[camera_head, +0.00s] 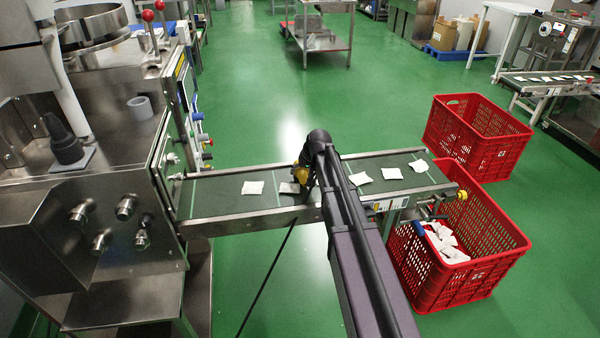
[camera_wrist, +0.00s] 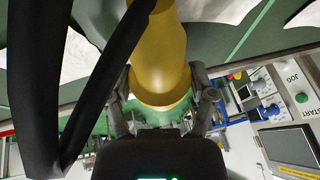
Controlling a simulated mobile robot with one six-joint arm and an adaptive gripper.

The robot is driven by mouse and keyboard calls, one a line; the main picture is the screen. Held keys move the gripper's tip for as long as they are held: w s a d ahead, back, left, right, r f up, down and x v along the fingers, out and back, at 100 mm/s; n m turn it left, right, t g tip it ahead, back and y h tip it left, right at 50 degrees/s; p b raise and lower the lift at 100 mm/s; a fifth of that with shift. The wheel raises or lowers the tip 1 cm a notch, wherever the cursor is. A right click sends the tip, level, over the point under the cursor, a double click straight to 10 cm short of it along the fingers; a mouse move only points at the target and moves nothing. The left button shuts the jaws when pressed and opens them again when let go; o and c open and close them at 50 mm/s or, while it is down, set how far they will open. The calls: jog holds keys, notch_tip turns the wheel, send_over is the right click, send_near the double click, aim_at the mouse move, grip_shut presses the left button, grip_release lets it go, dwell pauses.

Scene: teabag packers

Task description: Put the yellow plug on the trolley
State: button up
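The yellow plug (camera_wrist: 160,60) fills the upper middle of the wrist view, with a wide rounded end towards me. My gripper (camera_wrist: 163,95) has one finger on each side of it and looks shut on it. In the head view, the yellow plug (camera_head: 300,173) shows beside the dark end of my arm, over the conveyor; my arm hides much of my gripper there. The steel trolley (camera_head: 320,44) stands far back at the top middle, with grey items on it.
The conveyor (camera_head: 225,205) carries several white teabags under my arm. A steel machine (camera_head: 110,215) stands at its left end. Two red crates (camera_head: 480,150) stand at its right; the nearer (camera_head: 495,265) holds teabags. Green floor lies open between conveyor and trolley.

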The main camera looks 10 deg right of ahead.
jog(key=c, duration=0.4)
jog(key=shift+o, duration=0.2)
jog(key=shift+r, duration=0.1)
notch_tip(320, 180, up, 3)
jog(key=p, duration=0.3)
jog(key=shift+f, duration=0.2)
jog(key=s+d+r+p, duration=0.1)
jog(key=s+r+p, duration=0.1)
jog(key=s, duration=1.4)
